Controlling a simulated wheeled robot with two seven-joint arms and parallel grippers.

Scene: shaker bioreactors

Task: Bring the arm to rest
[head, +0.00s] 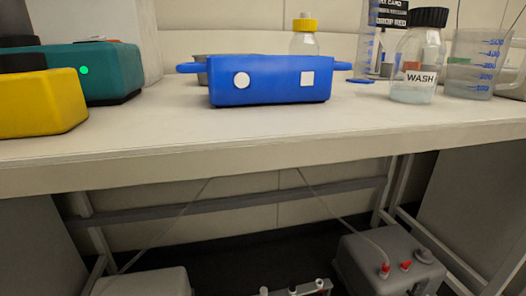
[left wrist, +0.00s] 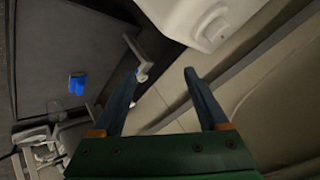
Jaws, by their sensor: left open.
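My left gripper (left wrist: 160,72) shows only in the left wrist view. Its two dark blue fingers stand apart with nothing between them, in front of a green palm. It appears clear of the things around it. Neither gripper nor arm shows in the head view. My right gripper is in no view.
On the white bench (head: 180,135) stand a blue box (head: 270,82), a teal device (head: 105,75), a yellow block (head: 40,105), a WASH bottle (head: 416,65) and a beaker (head: 475,65). Grey containers (head: 388,265) sit below. A small blue object (left wrist: 78,84) shows in the wrist view.

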